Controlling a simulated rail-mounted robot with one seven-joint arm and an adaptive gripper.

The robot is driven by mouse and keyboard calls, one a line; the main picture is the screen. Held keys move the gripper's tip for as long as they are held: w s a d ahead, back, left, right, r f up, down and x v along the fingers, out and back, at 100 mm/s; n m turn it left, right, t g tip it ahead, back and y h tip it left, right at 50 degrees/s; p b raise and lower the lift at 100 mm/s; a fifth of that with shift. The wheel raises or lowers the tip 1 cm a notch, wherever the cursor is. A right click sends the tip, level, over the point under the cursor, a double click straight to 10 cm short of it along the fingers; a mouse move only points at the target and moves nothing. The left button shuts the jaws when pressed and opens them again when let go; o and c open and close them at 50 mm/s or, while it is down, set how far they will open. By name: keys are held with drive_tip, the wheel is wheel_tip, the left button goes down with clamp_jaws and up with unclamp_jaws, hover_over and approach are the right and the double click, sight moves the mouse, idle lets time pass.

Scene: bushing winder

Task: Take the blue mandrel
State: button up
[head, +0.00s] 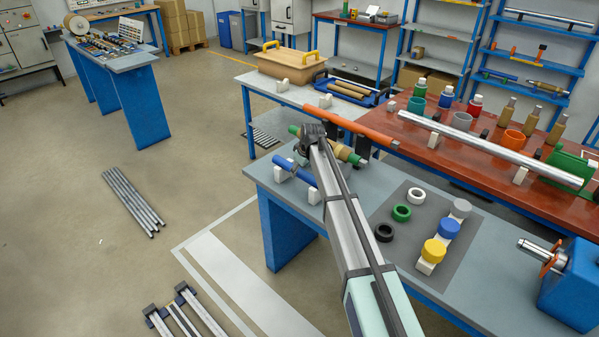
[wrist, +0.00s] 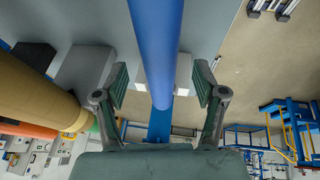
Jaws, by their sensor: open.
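The blue mandrel (head: 303,177) lies across white support blocks near the left end of the grey workbench. In the head view my arm hides part of it. In the wrist view the blue mandrel (wrist: 156,40) runs lengthwise between the two fingers of my gripper (wrist: 160,82). The gripper is open, with a gap on both sides of the mandrel and no visible grip on it. In the head view the dark end of my arm is over this area, and the fingers cannot be made out.
A brown and green mandrel (head: 345,153) lies close beside the blue one; its brown body (wrist: 35,88) is near the left finger in the wrist view. Rings and colored pieces sit on a grey mat (head: 403,236). A red-topped table (head: 455,150) stands behind.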

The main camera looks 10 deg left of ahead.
drive_tip(key=shift+x, duration=1.35)
clamp_jaws()
drive_tip(key=shift+w+r, duration=0.1)
drive_tip(key=shift+r, duration=0.1)
